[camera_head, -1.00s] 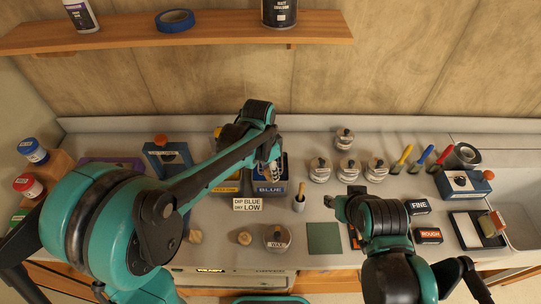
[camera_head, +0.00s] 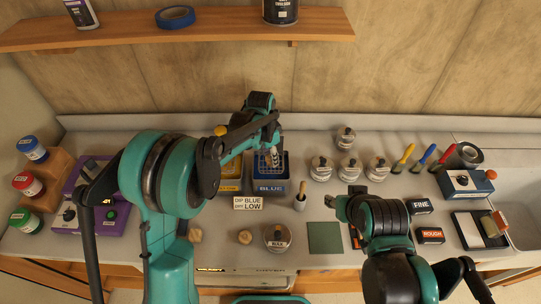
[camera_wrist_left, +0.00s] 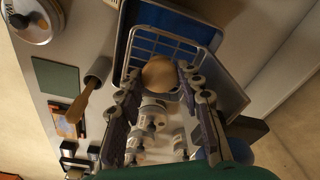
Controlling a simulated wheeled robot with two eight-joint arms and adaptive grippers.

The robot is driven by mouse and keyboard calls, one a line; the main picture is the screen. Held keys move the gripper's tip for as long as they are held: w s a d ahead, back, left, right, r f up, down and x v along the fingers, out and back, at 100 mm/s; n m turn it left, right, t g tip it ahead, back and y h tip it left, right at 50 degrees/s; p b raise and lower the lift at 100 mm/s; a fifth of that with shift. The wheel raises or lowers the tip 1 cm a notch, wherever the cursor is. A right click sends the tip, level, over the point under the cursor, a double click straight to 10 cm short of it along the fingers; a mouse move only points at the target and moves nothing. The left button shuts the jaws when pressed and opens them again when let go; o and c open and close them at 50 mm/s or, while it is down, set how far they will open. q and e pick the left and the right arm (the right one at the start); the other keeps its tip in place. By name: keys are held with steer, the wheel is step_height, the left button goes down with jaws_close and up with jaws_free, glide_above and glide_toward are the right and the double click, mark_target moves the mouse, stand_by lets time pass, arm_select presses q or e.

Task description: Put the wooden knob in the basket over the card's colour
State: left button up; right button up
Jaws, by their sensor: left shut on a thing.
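My left gripper (camera_head: 274,160) is over the blue tank (camera_head: 286,170), whose front reads BLUE. In the left wrist view its two fingers (camera_wrist_left: 160,88) are shut on the round wooden knob (camera_wrist_left: 158,73). The knob shows in front of the pale wire basket (camera_wrist_left: 185,47) in the blue tank; the height between them is hard to judge. The card (camera_head: 248,203) in front of the tanks reads DIP BLUE, DRY LOW. My right gripper (camera_head: 338,206) hangs over the bench at right of centre; its fingers are too unclear to read.
A yellow tank (camera_head: 229,185) stands left of the blue one. A brush in a small cup (camera_head: 300,197), a wax tin (camera_head: 277,238) and two loose knobs (camera_head: 245,237) are in front. Several lidded jars (camera_head: 320,170) stand to the right. A green pad (camera_head: 324,238) lies nearby.

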arm_select(q)
steer(key=shift+f, duration=0.25)
steer(key=o, duration=0.6)
steer(key=shift+w, duration=0.1)
steer(key=shift+r, duration=0.1)
